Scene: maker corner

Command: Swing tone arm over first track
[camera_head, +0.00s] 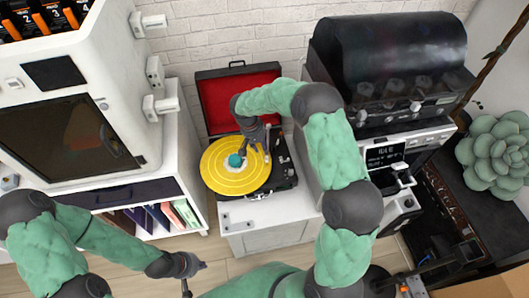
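The record player (285,178) stands open on a white cabinet, its red-lined lid (215,100) raised at the back. A yellow record (225,182) with a teal centre (235,160) lies on its platter. My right gripper (256,154) reaches down over the right part of the record, close to the tone arm's side. The gripper and wrist hide most of the tone arm, so its position and any contact are unclear. My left gripper (196,277) is low at the front, away from the player, with its fingers apart and nothing between them.
A white cabinet-like machine (125,75) stands at the left above shelves of books (160,217). A coffee machine (390,65) with a display stands close on the right of the player. A succulent (496,152) is at the far right. Floor shows in front of the player's cabinet.

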